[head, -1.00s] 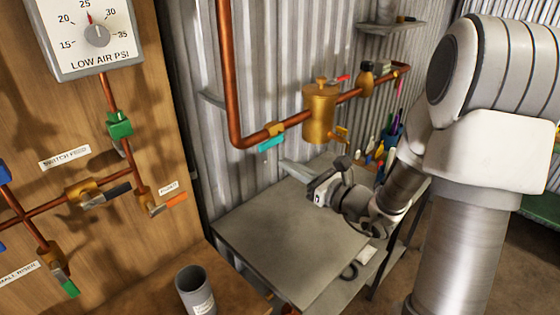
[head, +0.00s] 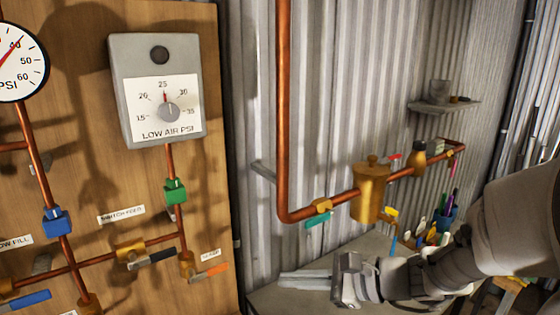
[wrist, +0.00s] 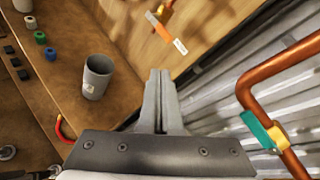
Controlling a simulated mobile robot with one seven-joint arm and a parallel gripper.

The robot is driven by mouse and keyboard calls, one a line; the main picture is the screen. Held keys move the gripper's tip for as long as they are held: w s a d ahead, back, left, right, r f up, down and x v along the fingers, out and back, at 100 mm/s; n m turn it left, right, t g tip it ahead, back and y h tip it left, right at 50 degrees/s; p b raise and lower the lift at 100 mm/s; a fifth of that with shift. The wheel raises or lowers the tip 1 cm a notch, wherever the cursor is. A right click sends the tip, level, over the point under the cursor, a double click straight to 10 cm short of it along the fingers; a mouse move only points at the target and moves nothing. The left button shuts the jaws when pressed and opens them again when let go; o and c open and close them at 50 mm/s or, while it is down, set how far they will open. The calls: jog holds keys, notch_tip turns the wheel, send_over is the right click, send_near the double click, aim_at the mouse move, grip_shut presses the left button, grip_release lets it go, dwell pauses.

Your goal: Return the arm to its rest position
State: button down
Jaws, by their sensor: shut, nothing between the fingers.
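My gripper (head: 304,281) is at the lower middle of the head view, in front of the corrugated wall and above the grey table (head: 262,301). Its two long grey fingers point left and lie together with nothing between them. In the wrist view the shut fingers (wrist: 158,100) point toward the edge between the wooden panel and the metal wall. My arm reaches in from the right side of the head view.
A copper pipe with a teal-handled valve (head: 320,213) and a brass body (head: 370,190) runs along the wall. The wooden panel (head: 85,125) holds a pressure switch box (head: 158,90) and several valves. A grey cup (wrist: 97,77) stands on the wooden bench.

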jog(key=s+d+r+n+h, duration=0.1)
jog(key=s+d+n+h, duration=0.4)
jog(key=s+n+h, duration=0.1)
jog(key=s+d+r+n+h, duration=0.2)
jog(key=s+d+n+h, duration=0.3)
jog(key=s+n, duration=0.3)
jog(key=n+h, duration=0.1)
jog(key=n, duration=0.2)
jog(key=shift+s, duration=0.15)
